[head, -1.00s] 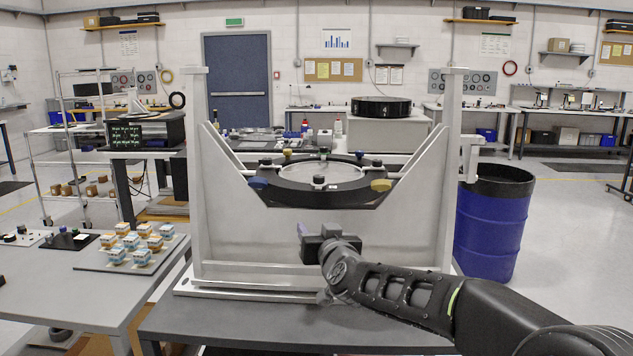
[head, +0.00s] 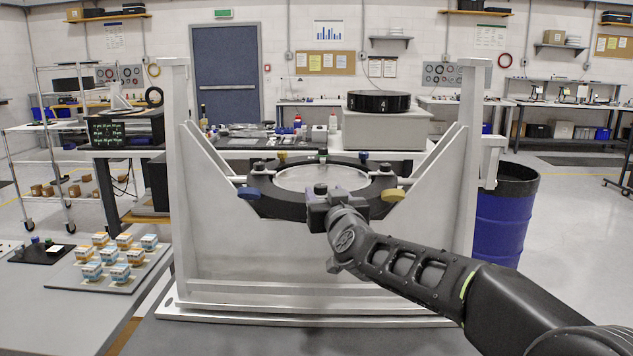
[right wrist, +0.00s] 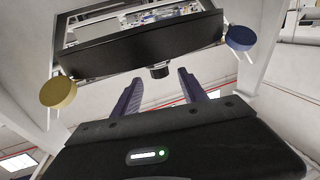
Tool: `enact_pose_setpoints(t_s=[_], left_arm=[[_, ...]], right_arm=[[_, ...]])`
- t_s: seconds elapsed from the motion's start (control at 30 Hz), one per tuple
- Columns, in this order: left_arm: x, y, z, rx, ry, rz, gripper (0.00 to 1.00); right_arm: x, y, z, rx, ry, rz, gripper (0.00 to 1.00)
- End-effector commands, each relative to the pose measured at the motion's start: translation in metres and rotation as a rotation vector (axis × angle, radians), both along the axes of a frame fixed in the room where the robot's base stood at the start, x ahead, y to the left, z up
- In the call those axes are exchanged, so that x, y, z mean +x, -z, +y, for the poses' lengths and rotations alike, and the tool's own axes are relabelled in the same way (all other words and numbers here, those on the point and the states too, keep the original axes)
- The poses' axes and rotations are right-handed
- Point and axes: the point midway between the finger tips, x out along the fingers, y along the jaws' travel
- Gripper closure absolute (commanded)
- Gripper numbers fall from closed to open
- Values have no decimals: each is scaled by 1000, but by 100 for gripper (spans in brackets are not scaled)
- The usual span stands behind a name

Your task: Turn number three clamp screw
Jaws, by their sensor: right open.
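The mirror fixture's black ring (head: 285,200) holds a pale round disc and sits between two grey uprights. Black, blue and yellow knobs stand around its rim. A black screw knob (head: 320,188) shows at the front of the ring, just above my right gripper (head: 325,200). I cannot read a number on it. In the right wrist view the black knob (right wrist: 160,70) lies ahead of and between the open, empty fingertips (right wrist: 157,84), with no clear contact. The yellow knob (head: 393,195) and blue knob (head: 248,194) are to either side. My left gripper is out of view.
The grey uprights (head: 468,180) and slanted braces flank the ring. A blue drum (head: 500,225) stands at the right. A tray of small orange and blue boxes (head: 120,262) lies on the left table. Floor at the far right is clear.

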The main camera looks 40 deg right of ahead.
Motion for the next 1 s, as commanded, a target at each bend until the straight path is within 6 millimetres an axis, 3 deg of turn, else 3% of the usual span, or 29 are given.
enact_pose_setpoints(t_s=[0.27,0.7,1.0], left_arm=[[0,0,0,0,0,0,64],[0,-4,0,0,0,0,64],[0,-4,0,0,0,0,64]], right_arm=[[5,1,-2,1,-1,1,50],[60,1,-26,0,0,2,50],[72,0,-32,0,0,0,50]])
